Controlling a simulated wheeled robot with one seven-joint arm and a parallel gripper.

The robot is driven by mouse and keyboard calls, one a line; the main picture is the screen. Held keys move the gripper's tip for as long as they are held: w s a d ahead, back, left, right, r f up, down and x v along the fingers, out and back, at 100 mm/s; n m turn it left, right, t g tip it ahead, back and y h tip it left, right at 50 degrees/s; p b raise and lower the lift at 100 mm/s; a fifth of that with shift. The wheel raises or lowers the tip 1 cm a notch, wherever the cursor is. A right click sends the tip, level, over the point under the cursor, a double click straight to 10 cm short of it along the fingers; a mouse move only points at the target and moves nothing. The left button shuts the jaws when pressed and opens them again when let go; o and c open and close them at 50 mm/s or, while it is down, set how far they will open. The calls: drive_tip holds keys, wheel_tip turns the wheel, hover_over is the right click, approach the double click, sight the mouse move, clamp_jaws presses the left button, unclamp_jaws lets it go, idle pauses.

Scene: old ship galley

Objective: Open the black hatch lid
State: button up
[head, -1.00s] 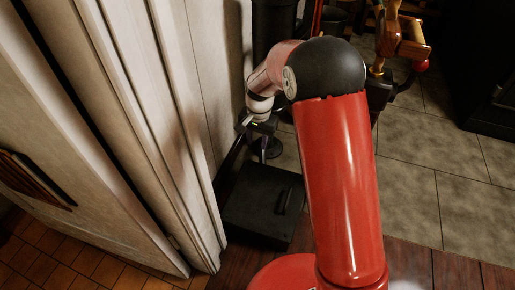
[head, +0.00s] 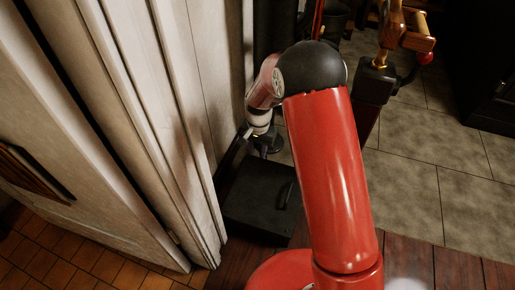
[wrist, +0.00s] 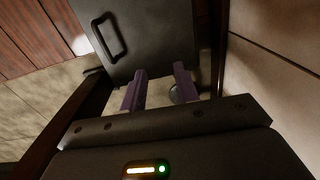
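The black hatch lid (head: 255,205) lies flat, low down beside the pale wall in the head view, and looks shut. Its black bar handle (head: 286,194) is on the lid's right side. In the wrist view the lid (wrist: 155,45) is a dark panel beyond the fingers, with the handle (wrist: 108,36) at its upper left. My gripper (wrist: 160,87) is open, its two purple fingers apart with nothing between them. The fingers point at the lid's near edge, to the right of the handle and apart from it. In the head view my arm hides much of the gripper.
The pale panelled wall (head: 190,120) stands close on the left of the lid and my wrist. A dark post (head: 372,100) with wood and brass fittings stands to the right. Grey floor tiles (head: 410,185) lie open on the right. Wooden planks (head: 410,262) run along the front.

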clamp_jaws()
idle(1.0)
drive_tip(key=c, duration=0.6)
unclamp_jaws()
drive_tip(key=o, duration=0.7)
drive_tip(key=shift+d+r+p, duration=0.1)
drive_tip(key=shift+r+p, duration=0.35)
drive_tip(key=shift+r, duration=3.45)
